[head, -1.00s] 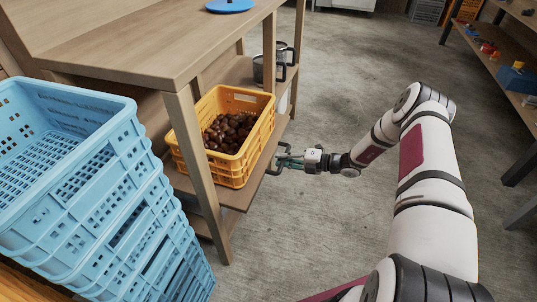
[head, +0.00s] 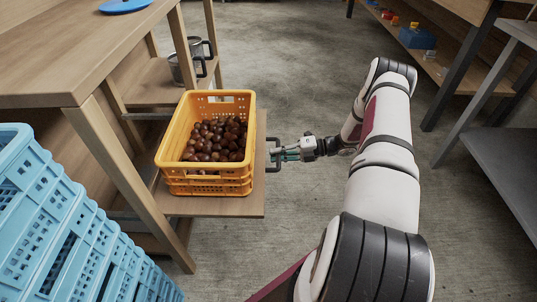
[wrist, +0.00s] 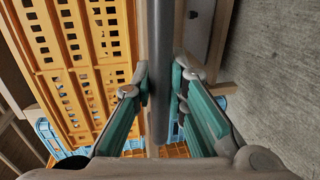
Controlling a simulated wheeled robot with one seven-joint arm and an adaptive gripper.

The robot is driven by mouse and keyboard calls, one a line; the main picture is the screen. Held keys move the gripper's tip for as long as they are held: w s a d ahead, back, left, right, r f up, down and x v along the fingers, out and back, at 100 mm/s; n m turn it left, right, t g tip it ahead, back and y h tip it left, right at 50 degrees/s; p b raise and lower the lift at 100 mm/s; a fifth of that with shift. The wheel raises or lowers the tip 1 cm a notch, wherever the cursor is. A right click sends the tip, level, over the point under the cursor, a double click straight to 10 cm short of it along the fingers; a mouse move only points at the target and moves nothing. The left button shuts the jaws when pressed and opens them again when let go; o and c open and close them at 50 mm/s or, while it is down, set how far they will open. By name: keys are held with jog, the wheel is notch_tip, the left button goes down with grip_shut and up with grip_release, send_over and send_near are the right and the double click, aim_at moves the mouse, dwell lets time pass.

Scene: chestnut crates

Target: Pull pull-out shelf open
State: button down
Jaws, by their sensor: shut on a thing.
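The pull-out shelf (head: 225,207) is a wooden board that sticks out from under the wooden workbench. A dark bar handle (head: 273,154) is on its outer edge. A yellow crate (head: 207,188) of chestnuts (head: 215,141) stands on the shelf. My gripper (head: 281,154) comes from the right and is shut on the handle. In the wrist view the grey handle bar (wrist: 160,70) runs between the two teal-padded fingers (wrist: 162,95), with the yellow crate (wrist: 75,55) beyond on the left.
A stack of blue crates (head: 55,230) stands at the lower left. The workbench (head: 80,60) carries a blue disc (head: 125,6). A metal pot (head: 190,65) sits on another shelf behind. Bare concrete floor (head: 300,80) lies open around my arm; shelving (head: 500,110) stands at the right.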

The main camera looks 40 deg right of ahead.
jog(key=shift+s+d, duration=0.1)
jog(key=shift+d, duration=0.15)
jog(key=c, duration=1.6)
grip_release()
jog(key=v, duration=1.2)
